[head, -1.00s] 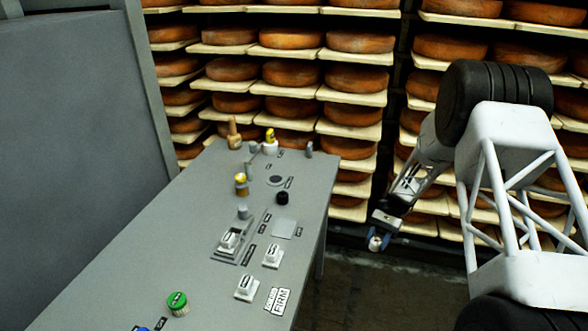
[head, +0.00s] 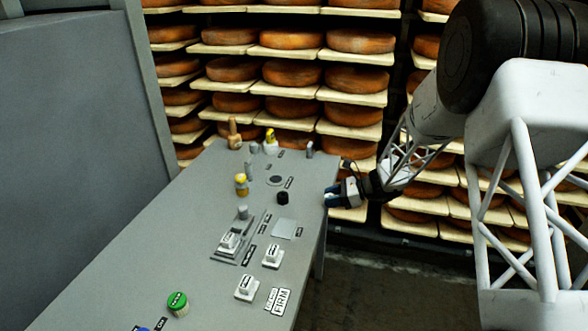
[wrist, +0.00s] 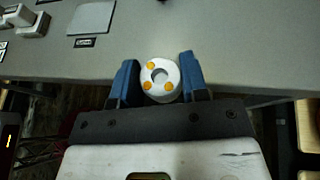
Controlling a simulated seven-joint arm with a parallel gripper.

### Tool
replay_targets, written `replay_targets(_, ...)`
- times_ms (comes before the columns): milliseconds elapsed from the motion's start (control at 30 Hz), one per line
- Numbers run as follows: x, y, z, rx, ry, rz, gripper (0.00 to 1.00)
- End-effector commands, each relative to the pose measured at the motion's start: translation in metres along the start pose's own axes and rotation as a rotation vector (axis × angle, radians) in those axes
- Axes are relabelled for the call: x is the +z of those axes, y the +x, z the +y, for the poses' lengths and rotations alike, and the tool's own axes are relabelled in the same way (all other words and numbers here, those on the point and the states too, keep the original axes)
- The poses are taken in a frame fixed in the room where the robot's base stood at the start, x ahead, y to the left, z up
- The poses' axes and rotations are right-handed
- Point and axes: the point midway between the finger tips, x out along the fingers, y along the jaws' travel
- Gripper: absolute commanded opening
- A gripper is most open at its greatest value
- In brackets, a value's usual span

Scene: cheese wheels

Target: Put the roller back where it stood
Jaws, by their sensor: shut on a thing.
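My gripper (head: 334,195) is at the right edge of the grey table, its blue fingers beside or just over that edge. In the wrist view my gripper (wrist: 160,78) is shut on a white round piece, the roller (wrist: 172,72), seen end-on with a central hole and several orange dots. The roller sits between the two blue fingers, in front of the table edge in that picture. I cannot tell its height above the table. In the head view the fingers hide most or all of it.
The grey table (head: 150,240) carries a black knob (head: 283,198), a flat grey plate (head: 284,228), a yellow-topped piece (head: 241,184), a wooden-handled tool (head: 234,134), white switches (head: 272,256) and a green button (head: 178,303). Shelves of cheese wheels (head: 353,79) stand behind.

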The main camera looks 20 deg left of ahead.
Motion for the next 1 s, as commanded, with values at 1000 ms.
replay_targets(1000,0.075,0.077,-0.066,-0.34,0.142,0.001,0.14)
